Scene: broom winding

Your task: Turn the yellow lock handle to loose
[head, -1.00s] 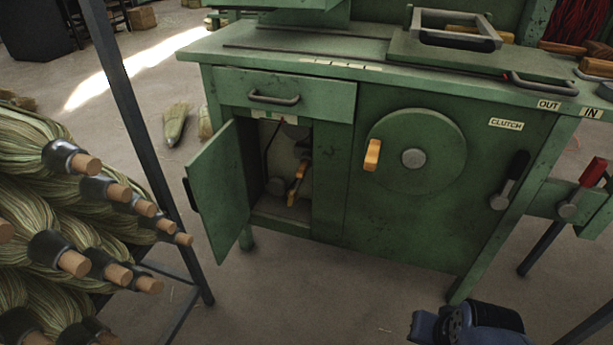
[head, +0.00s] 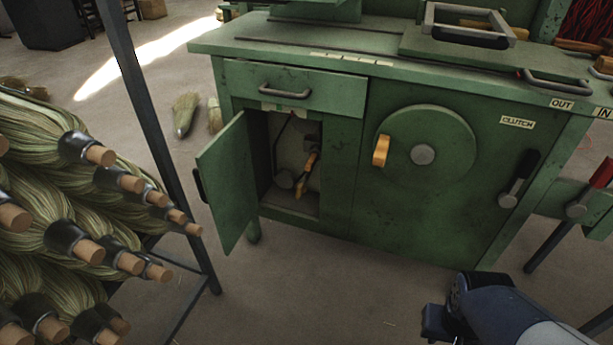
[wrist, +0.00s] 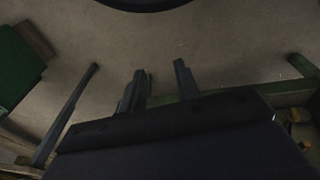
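In the head view a green cabinet (head: 430,220) stands ahead with its small left door (head: 225,178) open. Inside the opening is a yellow-orange handle (head: 309,163), tilted, next to a dark rod and a round grey part. Another yellow-orange grip (head: 381,150) sits on the round green wheel on the cabinet front. I cannot tell any label beside either one. My arm shows at the lower right, well apart from both. In the wrist view my gripper (wrist: 160,72) has its two fingers apart with only floor between them.
A rack of brooms (head: 70,220) with a dark post (head: 160,140) stands close on the left. Black (head: 518,180) and red (head: 590,190) levers are on the cabinet's right. A drawer (head: 290,90) sits above the opening. Floor in front is clear.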

